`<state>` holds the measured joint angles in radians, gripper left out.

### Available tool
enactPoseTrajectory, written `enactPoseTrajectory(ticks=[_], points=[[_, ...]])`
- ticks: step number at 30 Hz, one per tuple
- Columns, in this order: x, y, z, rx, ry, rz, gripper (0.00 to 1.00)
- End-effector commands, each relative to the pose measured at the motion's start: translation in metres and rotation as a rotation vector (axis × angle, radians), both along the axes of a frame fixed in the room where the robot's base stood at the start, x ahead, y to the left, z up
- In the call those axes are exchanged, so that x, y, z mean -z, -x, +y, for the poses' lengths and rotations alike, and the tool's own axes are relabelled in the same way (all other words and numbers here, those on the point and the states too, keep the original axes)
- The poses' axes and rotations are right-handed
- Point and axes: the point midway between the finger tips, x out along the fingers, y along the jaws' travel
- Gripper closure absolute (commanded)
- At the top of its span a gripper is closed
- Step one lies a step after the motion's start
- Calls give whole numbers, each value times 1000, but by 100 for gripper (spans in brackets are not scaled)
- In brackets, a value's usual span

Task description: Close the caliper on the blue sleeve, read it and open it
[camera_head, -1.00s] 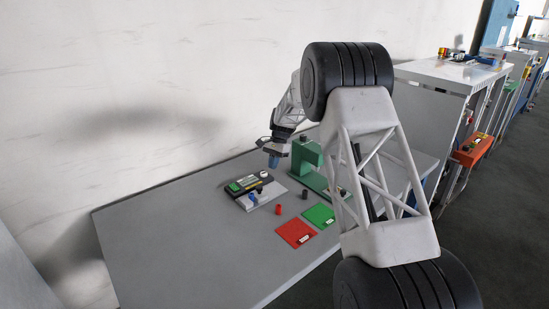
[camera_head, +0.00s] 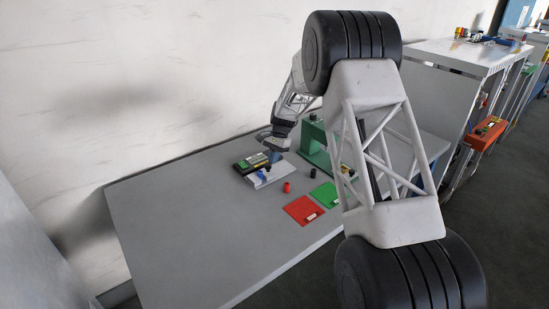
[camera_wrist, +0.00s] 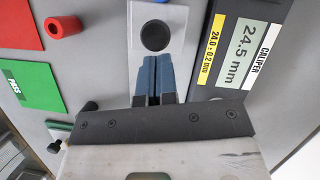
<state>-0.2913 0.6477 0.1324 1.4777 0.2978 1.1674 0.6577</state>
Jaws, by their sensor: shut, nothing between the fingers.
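The caliper unit (camera_head: 249,163) is a black box with a display on the grey table. In the wrist view its display (camera_wrist: 247,52) reads 24.5 mm, beside a yellow label reading 24.0 ± 0.2 mm. A pale plate (camera_wrist: 176,12) with a round black knob (camera_wrist: 156,37) lies alongside. The blue sleeve (camera_head: 261,174) stands on the plate; only a sliver shows at the wrist view's top edge. My gripper (camera_wrist: 152,62) has its blue fingers together and empty, over the plate close to the knob; I cannot tell whether they touch it.
A red cylinder (camera_head: 287,187) and a dark cylinder (camera_head: 313,173) stand in front. A red card (camera_head: 302,211) and a green PASS card (camera_wrist: 32,85) lie near them. A green stand (camera_head: 314,145) is at the right. The table's left part is clear.

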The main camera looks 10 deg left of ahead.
Motion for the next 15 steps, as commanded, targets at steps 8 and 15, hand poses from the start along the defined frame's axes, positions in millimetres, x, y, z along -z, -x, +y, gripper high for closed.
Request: enactPoseTrajectory(ticks=[8,15], points=[[0,2,1,0,0,0,100],[1,8,5,0,0,2,100]])
